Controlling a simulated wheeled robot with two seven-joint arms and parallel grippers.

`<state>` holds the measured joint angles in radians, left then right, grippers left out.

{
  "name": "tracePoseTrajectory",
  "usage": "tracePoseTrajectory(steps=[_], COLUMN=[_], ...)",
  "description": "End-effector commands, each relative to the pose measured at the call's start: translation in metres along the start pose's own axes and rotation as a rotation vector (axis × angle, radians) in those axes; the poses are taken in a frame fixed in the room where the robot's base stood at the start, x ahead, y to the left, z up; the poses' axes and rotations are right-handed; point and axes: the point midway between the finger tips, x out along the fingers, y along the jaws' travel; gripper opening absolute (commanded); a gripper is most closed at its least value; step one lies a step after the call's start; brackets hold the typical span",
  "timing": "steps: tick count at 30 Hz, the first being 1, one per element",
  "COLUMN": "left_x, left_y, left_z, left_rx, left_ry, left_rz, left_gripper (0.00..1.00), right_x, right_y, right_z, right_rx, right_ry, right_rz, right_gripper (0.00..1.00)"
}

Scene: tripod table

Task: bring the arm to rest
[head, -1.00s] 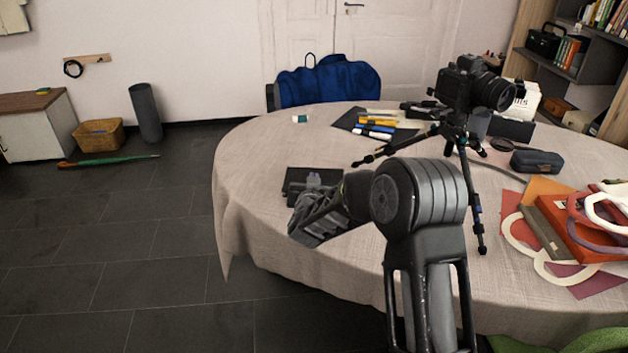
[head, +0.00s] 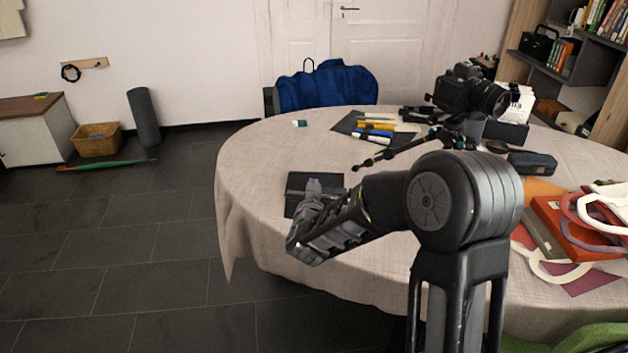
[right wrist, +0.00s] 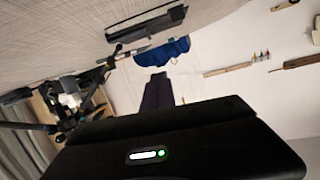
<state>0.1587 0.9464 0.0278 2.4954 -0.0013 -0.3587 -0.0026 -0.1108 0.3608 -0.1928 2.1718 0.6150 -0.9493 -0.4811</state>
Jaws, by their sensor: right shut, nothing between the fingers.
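My right arm rises from the bottom of the head view, and its forearm bends left over the table's near edge. My right gripper (head: 313,188) is at the forearm's far end, small and partly hidden by the wrist. It is shut and empty, seen in front of a dark flat case (head: 297,186) on the table; I cannot tell the height between them. The right wrist view is mostly filled at the bottom by my own dark housing with a green light. My left gripper is not in view.
The round table (head: 250,165) has a pale cloth. Several markers (head: 375,128), a dark pouch (head: 532,162) and red folders (head: 575,235) lie around.

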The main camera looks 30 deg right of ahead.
Motion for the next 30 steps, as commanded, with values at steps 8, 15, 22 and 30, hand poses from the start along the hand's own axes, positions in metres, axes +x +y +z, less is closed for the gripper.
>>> tracePoseTrajectory(steps=[8, 15, 22, 30], left_x=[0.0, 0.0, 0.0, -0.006], left_y=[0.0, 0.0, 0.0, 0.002], left_z=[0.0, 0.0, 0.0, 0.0], left_rx=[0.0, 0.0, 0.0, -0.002], left_ry=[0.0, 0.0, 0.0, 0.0], left_rz=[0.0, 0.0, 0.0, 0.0], left_gripper=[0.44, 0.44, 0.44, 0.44], right_x=[-0.007, -0.007, -0.007, -0.044], right_y=[0.0, 0.0, -0.004, -0.064], right_z=[0.0, 0.0, 0.005, 0.105], right_rx=[0.0, 0.0, 0.039, 0.044], right_ry=[0.0, 0.0, -0.022, -0.304], right_rz=[0.001, 0.001, -0.017, -0.246], right_gripper=[0.0, 0.0, 0.0, 0.0])
